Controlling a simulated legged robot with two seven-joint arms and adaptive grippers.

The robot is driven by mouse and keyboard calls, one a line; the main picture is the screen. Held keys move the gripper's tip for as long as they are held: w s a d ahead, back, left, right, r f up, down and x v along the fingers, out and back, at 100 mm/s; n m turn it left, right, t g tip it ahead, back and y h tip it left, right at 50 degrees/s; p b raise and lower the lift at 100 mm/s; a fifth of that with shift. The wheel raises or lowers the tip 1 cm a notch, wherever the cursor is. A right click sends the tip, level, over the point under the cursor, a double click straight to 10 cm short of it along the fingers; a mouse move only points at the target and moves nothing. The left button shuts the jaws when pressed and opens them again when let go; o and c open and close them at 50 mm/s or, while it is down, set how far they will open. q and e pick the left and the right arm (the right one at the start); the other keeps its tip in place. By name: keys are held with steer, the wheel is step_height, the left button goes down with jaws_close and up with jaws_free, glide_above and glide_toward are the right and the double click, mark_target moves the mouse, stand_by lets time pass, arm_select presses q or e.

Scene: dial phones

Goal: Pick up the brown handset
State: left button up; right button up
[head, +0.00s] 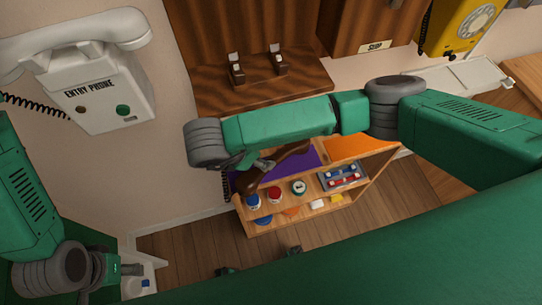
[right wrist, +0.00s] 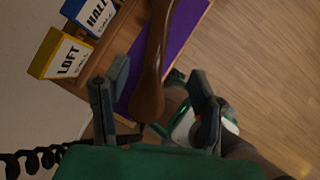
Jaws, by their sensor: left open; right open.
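The brown handset (head: 290,152) shows in the head view below my right forearm, in front of the purple panel; my arm hides part of it. In the right wrist view the handset (right wrist: 152,70) runs down from the top edge, its rounded lower end between the two fingers. My right gripper (head: 257,163) is open around it, with a gap to the fingers; it also shows in the right wrist view (right wrist: 160,78). Whether the handset rests on something is unclear. My left gripper (head: 132,269) is open and empty at the lower left.
A brown wall board (head: 215,90) has two empty cradle hooks (head: 236,68). A white entry phone (head: 95,90) hangs left, a yellow dial phone (head: 468,25) at upper right. A low wooden shelf (head: 345,200) holds jars. Yellow and blue boxes (right wrist: 60,53) stand left in the right wrist view.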

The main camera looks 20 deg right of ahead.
mark_target(275, 159)
steer(key=b+x, duration=0.1)
steer(key=x, duration=0.1)
steer(key=b+x, duration=0.1)
steer(key=x, duration=0.2)
steer(key=b+x, duration=0.2)
steer(key=shift+w+a+f, duration=0.1)
steer(key=shift+a+f, duration=0.05)
steer(key=shift+f, duration=0.25)
steer(key=shift+w+d+f+b, duration=0.15)
steer(key=shift+d+f+b, duration=0.25)
steer(key=shift+d+f, duration=0.05)
steer(key=b+x, duration=0.1)
steer(key=x, duration=0.3)
steer(key=shift+w+a+f, duration=0.15)
steer(key=shift+f, duration=0.1)
jaws_close()
